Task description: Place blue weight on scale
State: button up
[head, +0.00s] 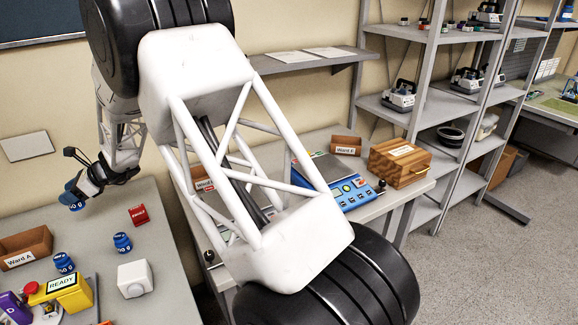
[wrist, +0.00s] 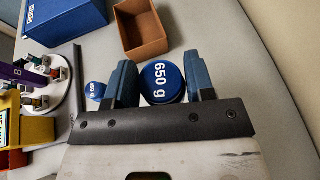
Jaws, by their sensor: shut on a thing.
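My gripper (head: 79,190) is at the left, above the left table, shut on a blue weight (head: 71,200). Two more blue weights stand on the left table, one by the red block (head: 122,242) and one near the Ward A bin (head: 64,263). A smaller-looking blue weight (wrist: 95,90) shows beside the left finger in the wrist view. The blue scale (head: 348,194) is on the right table, partly hidden behind my arm.
The left table holds a Ward A bin (head: 26,246), a red block (head: 138,215), a white block (head: 134,279) and a yellow READY box (head: 68,292). A wooden box (head: 400,165) and a small brown bin (head: 346,145) stand near the scale. A gap separates the tables.

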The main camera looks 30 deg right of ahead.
jog(key=s+d+r+m+t+h, duration=0.1)
jog(key=s+d+m+t, duration=0.15)
jog(key=d, duration=1.85)
jog(key=s+d+r+m+t+h, duration=0.1)
jog(key=s+d+m+t+h, duration=0.15)
jog(key=d, duration=1.85)
jog(key=s+d+m+t+h, duration=0.2)
jog(key=s+d+m, duration=0.1)
jog(key=s+d, duration=0.9)
jog(key=s+d+m+t+h, duration=0.3)
jog(key=s+d, duration=1)
jog(key=d, duration=0.6)
jog(key=shift+d, duration=0.2)
jog(key=shift+y, duration=0.25)
send_over(328, 167)
jog(key=shift+f, duration=0.75)
jog(key=shift+f, duration=1.75)
